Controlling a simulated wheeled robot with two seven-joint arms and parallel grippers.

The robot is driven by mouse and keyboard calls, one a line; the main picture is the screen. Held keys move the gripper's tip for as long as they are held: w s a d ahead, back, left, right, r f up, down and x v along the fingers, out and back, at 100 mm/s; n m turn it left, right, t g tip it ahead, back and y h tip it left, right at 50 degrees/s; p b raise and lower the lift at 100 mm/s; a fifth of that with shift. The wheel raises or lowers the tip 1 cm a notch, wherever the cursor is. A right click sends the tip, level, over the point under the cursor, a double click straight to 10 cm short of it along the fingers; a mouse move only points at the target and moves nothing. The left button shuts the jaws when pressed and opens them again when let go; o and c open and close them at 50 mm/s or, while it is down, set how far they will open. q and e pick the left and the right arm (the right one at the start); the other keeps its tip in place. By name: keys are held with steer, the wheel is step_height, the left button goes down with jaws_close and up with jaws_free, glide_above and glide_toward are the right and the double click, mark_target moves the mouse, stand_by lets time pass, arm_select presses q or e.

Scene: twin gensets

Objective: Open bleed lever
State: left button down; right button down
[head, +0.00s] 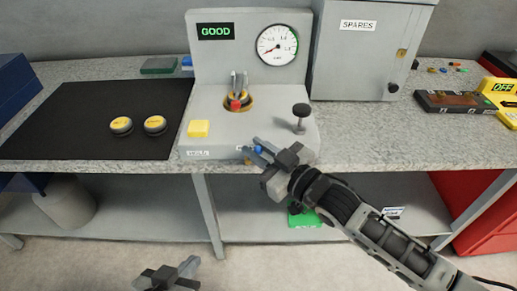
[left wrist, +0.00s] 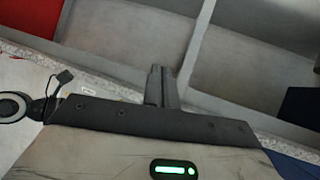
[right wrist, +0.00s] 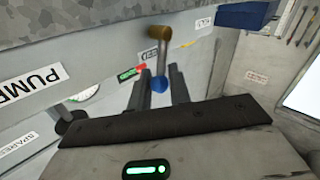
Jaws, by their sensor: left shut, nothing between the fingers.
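The bleed lever's blue knob (head: 258,149) shows at the lower front of the grey test stand (head: 222,154). In the right wrist view the blue knob (right wrist: 159,85) sits between the fingertips of my right gripper (right wrist: 159,88), near a small label that seems to read BLEED (right wrist: 150,56). The right gripper (head: 250,147) is open, its fingers on both sides of the knob; whether they touch it I cannot tell.
A SPARES cabinet (head: 365,65) stands right.

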steer(key=r+p, duration=0.1)
steer(key=p, duration=0.1)
steer(key=shift+a+n+p, duration=0.15)
steer(key=shift+n+p, duration=0.15)
steer(key=shift+p, duration=0.1)
steer(key=shift+a+g+h+p, duration=0.15)
steer(key=shift+g+h+p, duration=0.25)
steer(key=shift+p, duration=0.25)
steer(key=shift+a+f+n+h+p, duration=0.1)
steer(key=shift+a+n+h+p, duration=0.1)
steer(key=shift+n+h+p, duration=0.45)
steer(key=shift+f+y, duration=0.25)
arm_select(q)
steer(key=shift+s+a+r+m+g, duration=0.15)
steer(key=shift+a+r+m, duration=0.1)
steer(key=shift+r, duration=0.2)
steer(key=shift+s+a+r+m+g, duration=0.15)
steer(key=shift+a+r, duration=0.05)
steer(key=shift+r, duration=0.2)
steer(key=shift+r, duration=0.1)
arm_select(e)
steer(key=c, duration=1.4)
jaws_free()
steer(key=shift+o, duration=0.2)
